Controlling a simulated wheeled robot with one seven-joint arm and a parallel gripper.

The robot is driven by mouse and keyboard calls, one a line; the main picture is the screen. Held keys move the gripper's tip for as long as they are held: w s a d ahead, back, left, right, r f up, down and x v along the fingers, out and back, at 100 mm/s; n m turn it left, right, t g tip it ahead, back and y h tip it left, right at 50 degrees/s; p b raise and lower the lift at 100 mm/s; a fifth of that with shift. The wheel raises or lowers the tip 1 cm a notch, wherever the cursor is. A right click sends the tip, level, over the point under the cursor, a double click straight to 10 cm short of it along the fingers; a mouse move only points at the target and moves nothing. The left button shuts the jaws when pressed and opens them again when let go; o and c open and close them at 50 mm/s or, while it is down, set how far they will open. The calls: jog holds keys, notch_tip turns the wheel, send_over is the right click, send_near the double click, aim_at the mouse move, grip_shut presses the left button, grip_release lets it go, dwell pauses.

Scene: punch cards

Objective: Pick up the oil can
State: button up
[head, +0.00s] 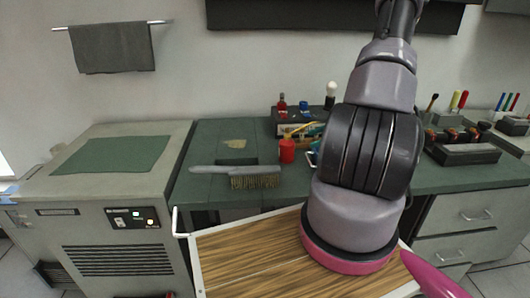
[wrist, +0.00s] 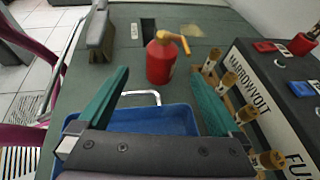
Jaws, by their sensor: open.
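The oil can (head: 287,151) is a small red can with a yellow spout. In the head view it stands upright on the green bench top, just left of my arm. In the wrist view the oil can (wrist: 160,62) stands ahead of my gripper (wrist: 160,76), its spout pointing right. My two green fingers are spread wide, with nothing between them. The can lies beyond the fingertips, roughly in line with the gap. In the head view my gripper is hidden behind my arm.
A blue tray (wrist: 178,119) lies below my fingers. A brush (head: 250,176) lies left of the can. A wood-topped cart (head: 245,258) stands before the bench.

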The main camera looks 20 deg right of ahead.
aim_at(287, 145)
jog(key=x, duration=0.5)
jog(key=shift+a+f, duration=0.1)
jog(key=shift+w+x, duration=0.15)
jog(key=shift+x, duration=1.35)
jog(key=shift+w+x, duration=0.1)
jog(key=shift+x, duration=1.35)
jog(key=shift+r, duration=0.2)
grip_shut()
